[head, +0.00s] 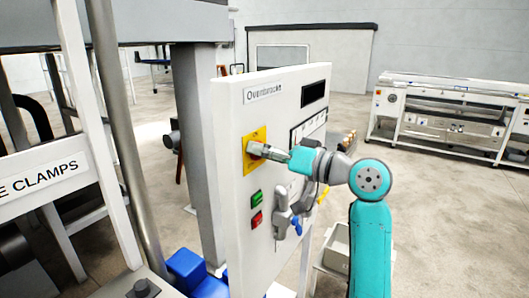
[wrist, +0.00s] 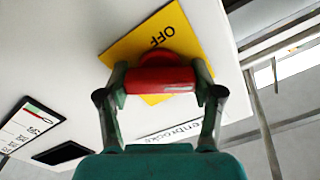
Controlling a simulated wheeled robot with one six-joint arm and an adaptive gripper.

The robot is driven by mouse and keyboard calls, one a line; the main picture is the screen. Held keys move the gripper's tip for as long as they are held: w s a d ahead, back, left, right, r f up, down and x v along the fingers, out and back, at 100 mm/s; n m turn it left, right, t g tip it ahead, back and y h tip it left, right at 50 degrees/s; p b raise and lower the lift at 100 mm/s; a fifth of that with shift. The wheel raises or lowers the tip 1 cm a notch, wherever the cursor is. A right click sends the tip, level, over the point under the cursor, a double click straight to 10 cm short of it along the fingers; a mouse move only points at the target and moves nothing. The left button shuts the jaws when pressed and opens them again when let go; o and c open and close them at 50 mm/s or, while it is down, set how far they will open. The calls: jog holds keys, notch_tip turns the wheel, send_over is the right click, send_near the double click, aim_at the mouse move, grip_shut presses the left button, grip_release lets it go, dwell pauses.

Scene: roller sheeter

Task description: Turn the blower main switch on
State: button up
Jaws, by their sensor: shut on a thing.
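The blower main switch is a red rotary handle (wrist: 160,78) on a yellow plate (head: 249,163) at the upper left of a white control panel (head: 230,220). In the wrist view the yellow plate (wrist: 172,25) looks tilted, and the word "OFF" shows beside the handle. My gripper (wrist: 161,84) is shut on the red handle, one finger at each end of it. In the head view my gripper (head: 268,152) reaches the plate from the right and hides the handle. The rest of the plate's lettering is hidden or too small to read.
A green button (head: 257,199) and a red button (head: 256,219) sit below the plate. A grey lever-like part (head: 284,218) juts from the panel below my wrist. A dark display (head: 314,91) is at the upper right. A grey column (head: 200,150) stands left of the panel.

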jog(key=m, duration=1.1)
jog(key=shift+f, duration=0.1)
jog(key=shift+m, duration=0.4)
jog(key=o, duration=1.2)
jog(key=shift+c, duration=0.2)
jog(key=shift+d, duration=0.1)
jog(key=v, duration=1.2)
